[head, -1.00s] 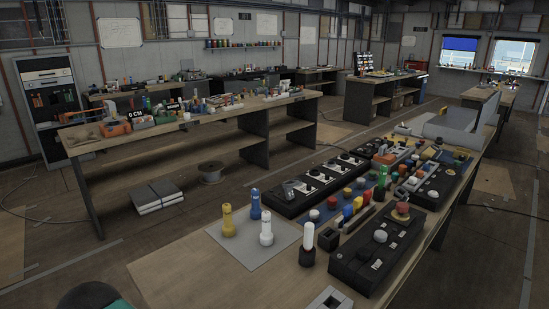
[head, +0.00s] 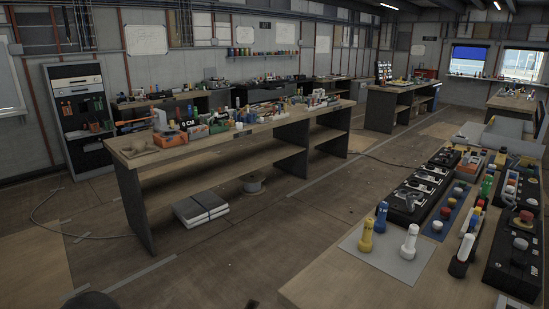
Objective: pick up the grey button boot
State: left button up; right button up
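I cannot pick out the grey button boot with certainty. Small coloured caps stand in a row on the right bench (head: 330,287), among them a pale round cap (head: 437,226) that looks white or light grey. Another pale grey knob (head: 520,243) sits on a black control box (head: 505,270) at the right edge. More small parts on the long left bench (head: 135,159) are too small to tell apart.
A grey mat (head: 383,262) on the right bench carries yellow, blue and white torch-like pieces. Open floor lies between the benches.

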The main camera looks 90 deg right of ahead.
aim_at(458, 191)
jog(key=u, duration=0.15)
jog(key=i, duration=0.75)
jog(key=z, duration=2.05)
jog(key=k, duration=1.3)
jog(key=u, duration=0.4)
jog(key=i, duration=1.1)
jog(key=z, duration=0.35)
jog(key=i, duration=1.4)
jog(key=z, duration=0.4)
jog(key=i, duration=1.45)
jog(key=z, duration=0.25)
